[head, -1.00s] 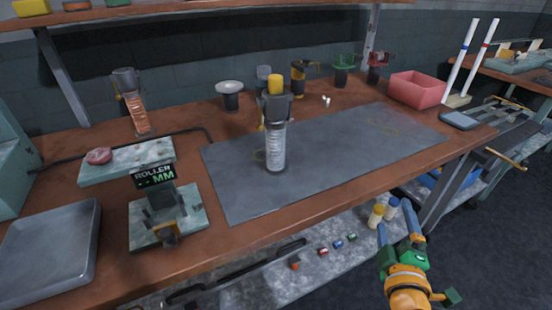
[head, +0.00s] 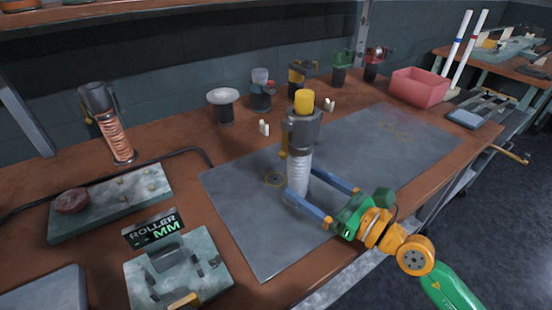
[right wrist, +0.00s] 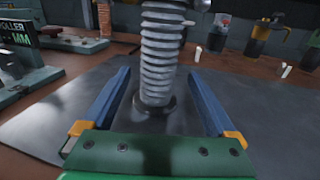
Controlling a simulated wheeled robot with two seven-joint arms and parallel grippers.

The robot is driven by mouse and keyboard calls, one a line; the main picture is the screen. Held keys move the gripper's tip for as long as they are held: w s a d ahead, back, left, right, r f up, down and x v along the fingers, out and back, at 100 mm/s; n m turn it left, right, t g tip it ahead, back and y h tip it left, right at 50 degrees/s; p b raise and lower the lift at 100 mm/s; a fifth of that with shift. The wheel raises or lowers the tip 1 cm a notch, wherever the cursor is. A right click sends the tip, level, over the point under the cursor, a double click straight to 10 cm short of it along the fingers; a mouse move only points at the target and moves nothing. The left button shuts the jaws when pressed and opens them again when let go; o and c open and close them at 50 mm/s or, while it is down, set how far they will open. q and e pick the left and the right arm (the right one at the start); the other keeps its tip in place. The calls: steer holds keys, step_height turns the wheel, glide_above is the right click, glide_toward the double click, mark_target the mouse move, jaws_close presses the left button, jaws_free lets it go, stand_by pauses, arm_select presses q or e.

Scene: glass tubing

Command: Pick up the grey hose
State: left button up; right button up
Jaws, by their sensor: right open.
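The grey hose (head: 299,178) is a pale ribbed tube standing upright on the dark mat, with a grey clamp-like head (head: 302,130) and a yellow cap (head: 304,103) on top. My right gripper (head: 301,182) is open at the hose's lower part, with one blue finger on each side. In the right wrist view the ribbed hose (right wrist: 161,55) stands between the spread fingers, with visible gaps on both sides. Its dark round foot (right wrist: 155,105) rests on the mat. My left gripper is not in view.
The dark mat (head: 400,150) is mostly clear to the right. An orange coil holder (head: 115,138), a roller stand (head: 180,270) and a white-topped jar (head: 223,106) stand left and behind. A pink bin (head: 419,86) is at the back right.

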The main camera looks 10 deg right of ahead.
mark_target(294, 173)
steer(key=shift+w+a+r+p, duration=0.15)
steer(key=shift+w+r+p, duration=0.15)
steer(key=shift+w, duration=0.1)
steer(key=shift+w+a, duration=0.1)
steer(key=shift+a, duration=0.05)
steer(key=shift+w+a+r+p, duration=0.2)
steer(key=shift+w+a+p, duration=0.25)
steer(key=shift+w, duration=0.15)
steer(key=shift+w+a+r+p, duration=0.15)
steer(key=shift+w+a+p, duration=0.3)
steer(key=shift+w, duration=0.15)
steer(key=shift+w+a+f, duration=0.2)
steer(key=shift+w+a, duration=0.1)
steer(key=shift+w, duration=0.2)
steer(key=shift+w+a+f, duration=0.2)
steer(key=shift+w+a, duration=0.1)
steer(key=shift+w, duration=0.15)
steer(key=shift+s, duration=0.1)
steer(key=c, duration=0.3)
jaws_close()
